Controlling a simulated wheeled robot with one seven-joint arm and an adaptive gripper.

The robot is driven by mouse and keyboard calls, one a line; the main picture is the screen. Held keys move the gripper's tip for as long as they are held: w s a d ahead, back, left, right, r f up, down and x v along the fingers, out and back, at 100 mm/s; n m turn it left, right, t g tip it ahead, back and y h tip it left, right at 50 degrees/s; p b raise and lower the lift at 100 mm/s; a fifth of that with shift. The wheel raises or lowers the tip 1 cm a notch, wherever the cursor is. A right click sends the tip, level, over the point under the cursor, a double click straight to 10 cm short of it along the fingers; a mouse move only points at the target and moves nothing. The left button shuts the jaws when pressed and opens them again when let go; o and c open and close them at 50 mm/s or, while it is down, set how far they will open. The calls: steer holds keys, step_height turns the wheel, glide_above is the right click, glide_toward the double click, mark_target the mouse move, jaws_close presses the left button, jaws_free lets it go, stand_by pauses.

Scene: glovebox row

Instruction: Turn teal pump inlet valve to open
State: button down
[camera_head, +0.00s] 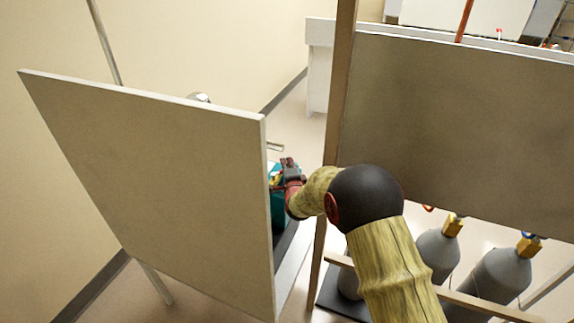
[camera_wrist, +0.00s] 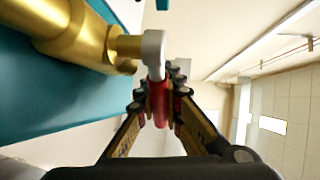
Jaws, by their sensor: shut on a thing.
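In the wrist view, a brass valve (camera_wrist: 78,35) is fixed along the teal pump body (camera_wrist: 60,105). A grey bent lever (camera_wrist: 154,48) comes off its brass stem and ends in a red grip (camera_wrist: 157,90). My gripper (camera_wrist: 162,98) has its fingers closed around this red grip. In the head view, my gripper (camera_head: 290,170) is at the right edge of a large grey panel, beside the teal pump (camera_head: 278,208). The panel hides most of the pump, and the valve cannot be made out there.
The large grey panel (camera_head: 150,180) stands left of my arm. A wooden post (camera_head: 338,100) and a second grey panel (camera_head: 460,130) stand to the right. Grey gas cylinders (camera_head: 500,275) with brass valves stand behind a wooden rail (camera_head: 485,305) at the lower right.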

steer(key=shift+w+a+f+n+y+b, duration=0.25)
steer(key=shift+n+y+b, duration=0.15)
steer(key=shift+y+b, duration=0.3)
steer(key=shift+a+r+n+g+y, duration=0.15)
steer(key=shift+a+n+g+y, duration=0.3)
steer(key=shift+y, duration=0.25)
steer(key=shift+w+a+r+n+g+y+p, duration=0.15)
steer(key=shift+a+n+g+y+p, duration=0.1)
steer(key=shift+n+y, duration=0.2)
steer(key=shift+w+a+n+g+y+p, duration=0.1)
steer(key=shift+a+n+y+p, duration=0.1)
steer(key=shift+n+y, duration=0.25)
steer(key=shift+a+n+g+y+p, duration=0.35)
steer(key=shift+a+g+y+p, duration=0.05)
steer(key=shift+g+y+p, duration=0.1)
steer(key=shift+f, duration=0.2)
steer(key=c, duration=1.9)
jaws_free()
steer(key=shift+d, duration=0.1)
